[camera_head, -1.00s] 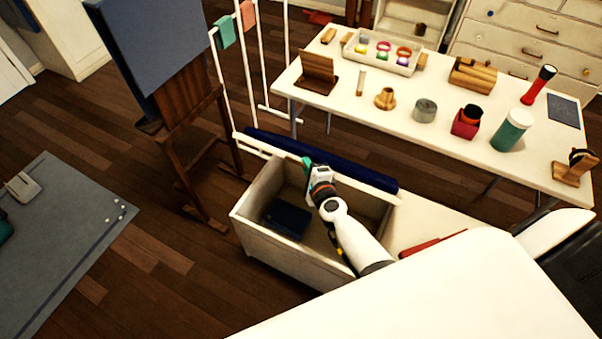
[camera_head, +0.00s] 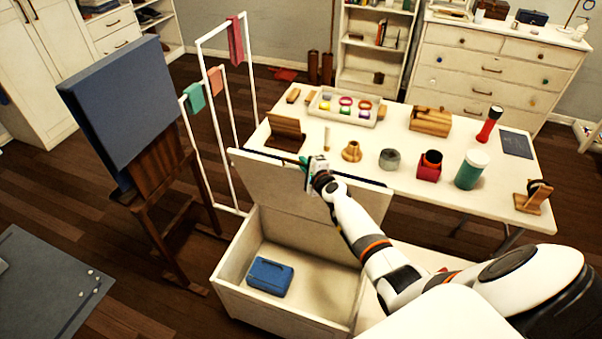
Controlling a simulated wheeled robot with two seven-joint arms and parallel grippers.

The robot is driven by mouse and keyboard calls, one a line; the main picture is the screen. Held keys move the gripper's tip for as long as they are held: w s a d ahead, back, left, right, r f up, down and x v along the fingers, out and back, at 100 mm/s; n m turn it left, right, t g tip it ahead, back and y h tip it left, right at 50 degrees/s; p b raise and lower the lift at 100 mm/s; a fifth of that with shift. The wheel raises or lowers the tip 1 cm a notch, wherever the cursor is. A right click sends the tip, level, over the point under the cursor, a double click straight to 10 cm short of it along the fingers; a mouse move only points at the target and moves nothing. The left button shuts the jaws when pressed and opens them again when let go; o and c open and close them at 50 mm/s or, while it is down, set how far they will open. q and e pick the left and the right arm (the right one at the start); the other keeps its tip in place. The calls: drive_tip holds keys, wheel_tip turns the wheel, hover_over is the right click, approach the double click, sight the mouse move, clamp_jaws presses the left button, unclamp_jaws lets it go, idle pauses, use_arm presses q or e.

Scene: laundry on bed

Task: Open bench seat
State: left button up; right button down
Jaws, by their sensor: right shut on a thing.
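The bench seat (camera_head: 280,180) is a pale lid hinged on an open white storage box (camera_head: 228,272). It stands raised at the box's back, with its pale underside facing me. A thin dark edge shows along its top. My right gripper (camera_head: 308,168) is shut at the upper edge of the seat, near its middle; its fingertips are small and partly hidden. My right forearm crosses the seat's right part and the box's right side. A blue case (camera_head: 270,276) lies on the box floor. My left gripper is not in view.
A white table (camera_head: 420,170) with cups, wooden pieces and a tray (camera_head: 345,108) stands behind the bench. A white drying rack (camera_head: 222,140) and a wooden chair (camera_head: 165,200) with a blue panel stand left.

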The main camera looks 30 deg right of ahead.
drive_tip(key=shift+w+r, duration=0.1)
drive_tip(key=c, duration=1.5)
unclamp_jaws()
drive_tip(key=shift+s, duration=0.2)
drive_tip(key=shift+s+r+p, duration=0.1)
drive_tip(key=shift+s+p, duration=0.2)
drive_tip(key=shift+p, duration=0.1)
drive_tip(key=p+v, duration=0.3)
drive_tip(key=v, duration=0.8)
drive_tip(key=shift+s, duration=0.1)
